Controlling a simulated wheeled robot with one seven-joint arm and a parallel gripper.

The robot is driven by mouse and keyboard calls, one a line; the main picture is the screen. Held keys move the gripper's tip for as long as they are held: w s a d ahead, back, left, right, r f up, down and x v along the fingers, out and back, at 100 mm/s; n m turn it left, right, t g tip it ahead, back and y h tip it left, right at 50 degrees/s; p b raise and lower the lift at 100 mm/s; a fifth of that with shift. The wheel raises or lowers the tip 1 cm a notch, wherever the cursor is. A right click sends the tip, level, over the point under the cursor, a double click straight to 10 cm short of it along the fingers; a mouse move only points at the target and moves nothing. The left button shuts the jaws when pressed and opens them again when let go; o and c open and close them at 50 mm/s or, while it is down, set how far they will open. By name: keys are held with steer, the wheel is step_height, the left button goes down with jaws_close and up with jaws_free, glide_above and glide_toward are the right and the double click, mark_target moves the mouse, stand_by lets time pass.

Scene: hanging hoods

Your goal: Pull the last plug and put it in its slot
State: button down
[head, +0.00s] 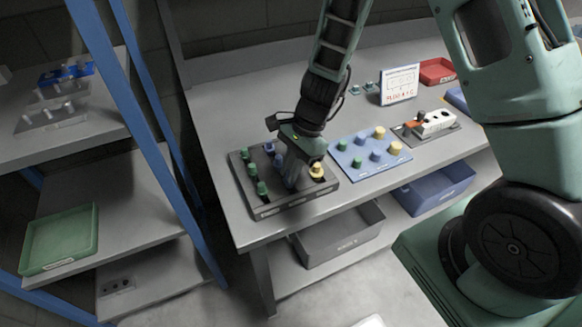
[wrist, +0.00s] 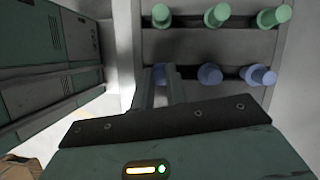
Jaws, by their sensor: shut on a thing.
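The dark plug tray (head: 268,209) sits at the table's left front, with green plugs (head: 252,170) in one row, blue plugs (head: 278,160) beside them, and a yellow plug (head: 317,171). My gripper (head: 290,184) reaches down into the tray at the near end of the blue row. In the wrist view my gripper (wrist: 161,92) is shut on a blue plug (wrist: 160,72), mostly hidden between the fingers. Two other blue plugs (wrist: 210,73) stand free in that row, with green plugs (wrist: 216,15) beyond. I cannot tell whether the held plug is still seated.
A light blue board (head: 365,172) with green, blue and yellow plugs stands close right of the tray. Farther right are a grey plate with a white block (head: 434,124), a sign card (head: 399,85) and a red bin (head: 437,71). A blue-framed shelf (head: 160,130) stands left.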

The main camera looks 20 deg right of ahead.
steer(key=shift+f+b, duration=0.35)
steer(key=shift+f, duration=0.1)
stand_by(0.3)
steer(key=c, duration=1.3)
jaws_free()
steer(key=v, duration=1.7)
steer(key=shift+d+r, duration=0.1)
steer(key=shift+r, duration=0.15)
steer(key=s+a+n+h, duration=0.1)
steer(key=s+a+n, duration=0.3)
steer(key=s+n, duration=0.3)
steer(key=s+a+r+n+h, duration=0.1)
steer(key=s+a+n, duration=0.3)
steer(key=s+n, duration=0.3)
steer(key=s+a+r+n+t+h, duration=0.1)
steer(key=s+a+n, duration=0.4)
steer(key=s+n, duration=0.2)
steer(key=shift+s+a+r+n+h, duration=0.1)
steer(key=shift+s+n+h, duration=0.1)
steer(key=shift+n, duration=0.4)
steer(key=shift+s+a+n+h, duration=0.1)
steer(key=shift+n+h, duration=0.1)
steer(key=shift+n, duration=0.4)
